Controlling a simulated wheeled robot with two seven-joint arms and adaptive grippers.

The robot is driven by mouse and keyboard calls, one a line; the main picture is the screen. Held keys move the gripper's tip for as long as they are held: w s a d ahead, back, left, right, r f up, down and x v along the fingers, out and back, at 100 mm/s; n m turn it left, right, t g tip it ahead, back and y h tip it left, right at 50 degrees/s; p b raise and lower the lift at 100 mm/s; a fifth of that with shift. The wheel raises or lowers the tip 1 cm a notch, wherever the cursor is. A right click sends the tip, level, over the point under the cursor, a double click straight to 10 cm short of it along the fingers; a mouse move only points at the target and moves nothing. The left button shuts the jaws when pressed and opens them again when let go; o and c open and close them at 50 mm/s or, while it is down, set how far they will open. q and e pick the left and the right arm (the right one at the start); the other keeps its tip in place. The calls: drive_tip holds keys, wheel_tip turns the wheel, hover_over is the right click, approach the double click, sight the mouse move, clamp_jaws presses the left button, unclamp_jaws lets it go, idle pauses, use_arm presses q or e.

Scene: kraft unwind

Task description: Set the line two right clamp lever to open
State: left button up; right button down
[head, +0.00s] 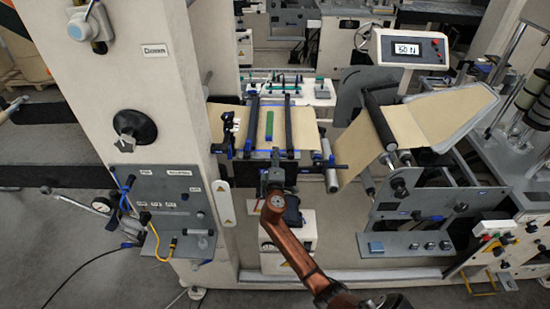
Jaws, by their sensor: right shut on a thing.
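The splice table with brown kraft paper (309,130) is in the middle of the head view. Two dark clamp bars cross it, a left bar (252,122) and a right bar (289,122), with a green strip (269,125) between them. My right gripper (275,160) is at the table's front edge, between the front ends of the bars and closer to the right one. It is shut on a small part there, which looks like the right clamp lever. The gripper hides most of this part, so its angle cannot be told. My left gripper is not in view.
A tall pale machine column (165,95) stands to the left, with a grey connector panel (165,208). A roller stand (425,190) with kraft web and a display reading 50 N (408,48) are on the right. A dark box (293,212) sits below the table.

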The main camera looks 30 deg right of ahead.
sight(288, 154)
drive_tip(key=r+m+b, duration=0.1)
drive_tip(key=m, duration=0.2)
drive_tip(key=shift+s+d+r+m+b, duration=0.2)
drive_tip(key=shift+r+m+b, duration=0.1)
drive_tip(key=shift+r+b, duration=0.1)
drive_tip(key=m, duration=0.1)
drive_tip(key=r+m, duration=0.1)
drive_tip(key=d+m+b, duration=0.1)
drive_tip(key=shift+s+r+m, duration=0.25)
drive_tip(key=shift+r+m, duration=0.05)
drive_tip(key=m, duration=0.1)
drive_tip(key=s+d+r+m, duration=0.1)
drive_tip(key=m, duration=0.1)
drive_tip(key=shift+d+r+m, duration=0.1)
drive_tip(key=shift+d+m, duration=0.15)
drive_tip(key=shift+m, duration=0.05)
drive_tip(key=shift+s+d+r+m, duration=0.25)
drive_tip(key=shift+d+m, duration=0.2)
drive_tip(key=shift+m, duration=0.55)
drive_tip(key=shift+s+d+m+p, duration=0.2)
drive_tip(key=shift+d+m+p, duration=0.15)
drive_tip(key=shift+m, duration=0.45)
drive_tip(key=c, duration=2.2)
unclamp_jaws()
drive_tip(key=shift+o, duration=0.2)
drive_tip(key=shift+r, duration=0.1)
